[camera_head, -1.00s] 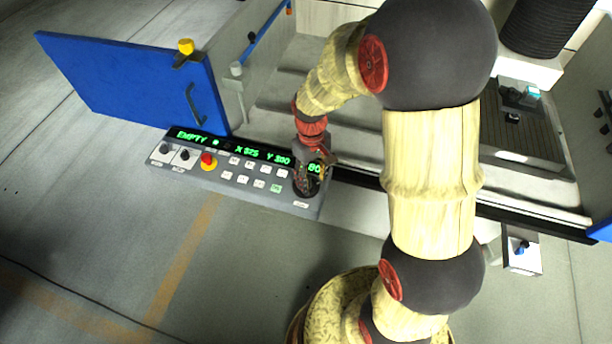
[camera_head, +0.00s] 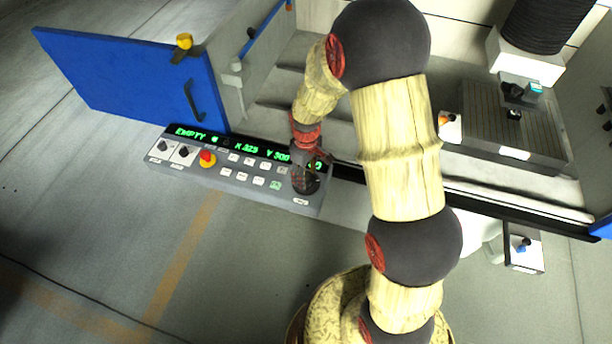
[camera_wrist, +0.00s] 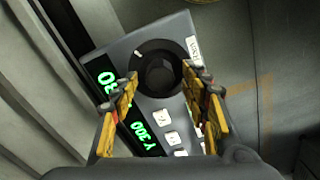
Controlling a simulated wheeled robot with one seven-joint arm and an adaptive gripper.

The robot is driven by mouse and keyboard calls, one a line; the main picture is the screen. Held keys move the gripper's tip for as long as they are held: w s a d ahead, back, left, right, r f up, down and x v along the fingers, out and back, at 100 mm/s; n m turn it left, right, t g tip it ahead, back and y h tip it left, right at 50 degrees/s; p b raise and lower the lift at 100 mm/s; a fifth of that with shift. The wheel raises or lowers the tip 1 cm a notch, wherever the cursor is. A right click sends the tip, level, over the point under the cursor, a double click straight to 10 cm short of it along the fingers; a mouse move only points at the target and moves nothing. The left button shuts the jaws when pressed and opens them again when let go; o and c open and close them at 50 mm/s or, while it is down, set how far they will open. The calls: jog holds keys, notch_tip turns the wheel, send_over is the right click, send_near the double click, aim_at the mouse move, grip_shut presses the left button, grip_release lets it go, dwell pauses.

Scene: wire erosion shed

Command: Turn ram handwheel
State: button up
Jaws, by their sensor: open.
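The ram handwheel (camera_wrist: 146,64) is a round black wheel with a dark hub and a small pale mark, on the end of the grey control panel (camera_wrist: 177,103). In the wrist view it lies just beyond my gripper (camera_wrist: 163,88), whose yellow and red fingers are spread to its left and right. I see no contact with the wheel. In the head view my gripper (camera_head: 307,168) is over the right end of the control panel (camera_head: 239,180), and the black handwheel (camera_head: 305,187) shows partly beneath it.
The panel has a green display, several white buttons, a red and yellow stop button (camera_head: 207,158) and dark knobs. An open blue door (camera_head: 130,80) stands behind it on the left. The machine's tank with a slotted plate (camera_head: 500,120) lies at the right. The floor in front is clear.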

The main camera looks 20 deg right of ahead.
jog(key=shift+f, duration=0.2)
jog(key=shift+c, duration=0.7)
jog(key=c, duration=1)
